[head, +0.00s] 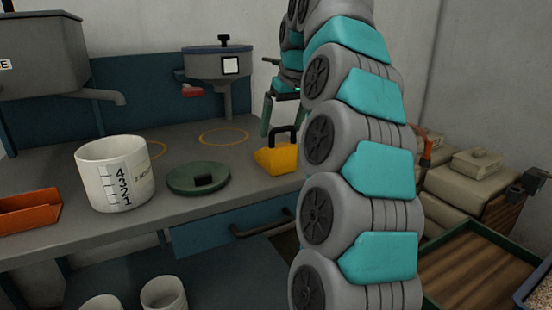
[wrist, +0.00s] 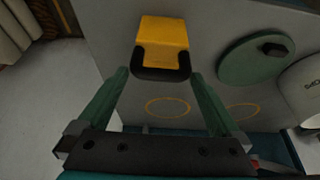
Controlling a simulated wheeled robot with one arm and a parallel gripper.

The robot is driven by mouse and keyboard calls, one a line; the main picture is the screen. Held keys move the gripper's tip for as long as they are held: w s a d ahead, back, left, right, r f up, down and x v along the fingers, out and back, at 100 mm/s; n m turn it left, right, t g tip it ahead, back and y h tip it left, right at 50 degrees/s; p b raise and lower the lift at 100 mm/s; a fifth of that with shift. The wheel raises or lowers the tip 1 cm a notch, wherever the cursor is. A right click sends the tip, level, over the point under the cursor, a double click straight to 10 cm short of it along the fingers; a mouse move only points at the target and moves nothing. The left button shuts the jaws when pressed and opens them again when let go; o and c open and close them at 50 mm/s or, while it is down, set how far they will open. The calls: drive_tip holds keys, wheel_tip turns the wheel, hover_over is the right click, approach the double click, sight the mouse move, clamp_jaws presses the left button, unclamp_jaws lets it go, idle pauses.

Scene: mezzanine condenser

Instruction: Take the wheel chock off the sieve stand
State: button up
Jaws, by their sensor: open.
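The wheel chock (head: 277,160) is a yellow wedge with a black handle. It sits on the grey worktop (head: 225,150) near its right front edge, beside a green lid. In the wrist view the chock (wrist: 163,35) lies ahead of the fingertips, roughly centred between them, with its handle toward me. My gripper (wrist: 160,75) is open and empty, its green fingers apart and not visibly touching the chock. In the head view my gripper (head: 278,105) is above and behind the chock, partly hidden by my arm. I cannot tell which part is the sieve stand.
The green lid (head: 198,180) with a black knob and a white measuring bucket (head: 115,185) stand left of the chock. An orange tray (head: 30,212) is at far left. A grey hopper (head: 218,65) with a red-tipped part stands behind. Yellow rings mark clear worktop.

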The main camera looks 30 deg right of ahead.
sight(276, 148)
drive_tip(key=shift+x, duration=3.9)
drive_tip(key=shift+c, duration=0.4)
drive_tip(key=c, duration=1.3)
